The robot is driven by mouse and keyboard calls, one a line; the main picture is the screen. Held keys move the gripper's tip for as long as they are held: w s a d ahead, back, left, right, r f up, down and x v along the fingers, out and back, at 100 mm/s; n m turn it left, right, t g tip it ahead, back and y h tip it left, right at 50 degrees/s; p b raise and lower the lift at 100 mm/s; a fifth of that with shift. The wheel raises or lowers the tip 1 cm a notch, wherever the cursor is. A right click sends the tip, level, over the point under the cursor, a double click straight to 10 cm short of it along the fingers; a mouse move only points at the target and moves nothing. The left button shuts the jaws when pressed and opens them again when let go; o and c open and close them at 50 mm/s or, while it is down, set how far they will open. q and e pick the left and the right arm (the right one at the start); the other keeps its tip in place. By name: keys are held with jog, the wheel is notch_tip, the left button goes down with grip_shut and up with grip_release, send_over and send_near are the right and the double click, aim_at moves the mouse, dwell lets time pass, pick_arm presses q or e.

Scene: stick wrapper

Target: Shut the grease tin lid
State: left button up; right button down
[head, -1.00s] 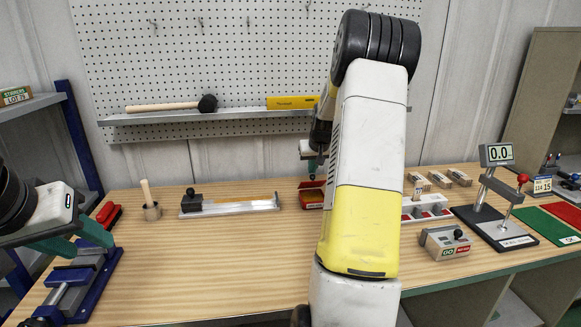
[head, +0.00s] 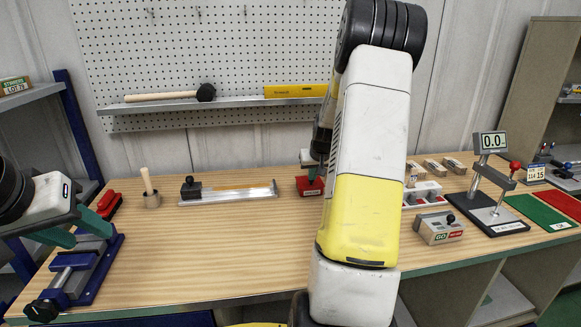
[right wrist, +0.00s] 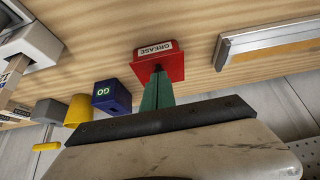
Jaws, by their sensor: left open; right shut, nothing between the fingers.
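The red grease tin (head: 309,187) stands on the bench behind my right arm, which hides part of it. In the right wrist view the tin (right wrist: 175,66) shows its white GREASE label and a small dark part near the fingertips. Its lid looks down there, but I cannot tell whether it is fully closed. My right gripper (right wrist: 157,80) is shut and empty, with its green fingertips at the tin; contact is not clear. It also shows in the head view (head: 312,173). My left gripper (head: 88,232) is open and empty above the blue vise at the left.
A metal rail (head: 235,193) lies left of the tin, with a wooden-handled pestle in a cup (head: 149,199) beyond it. The blue vise (head: 75,275) is at the left edge. The front middle bench is clear.

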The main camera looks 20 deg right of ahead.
jog(key=shift+s+a+f, duration=0.15)
jog(key=shift+s+f, duration=0.4)
jog(key=shift+f, duration=0.35)
jog(key=shift+r, duration=0.45)
jog(key=s+a+r, duration=0.2)
jog(key=s+r, duration=0.4)
jog(key=s, duration=0.3)
jog(key=s+a+r+n+y, duration=0.1)
jog(key=s+a+r, duration=0.35)
jog(key=a, duration=0.35)
jog(key=s+a+r+n+y, duration=0.1)
jog(key=s+a+r, duration=0.3)
jog(key=a+r, duration=0.3)
jog(key=s+a+r+n+y, duration=0.1)
jog(key=s+a, duration=0.8)
jog(key=s, duration=0.3)
jog(key=shift+s+a+y, duration=0.15)
jog(key=shift+a+y, duration=0.15)
jog(key=shift+a, duration=0.1)
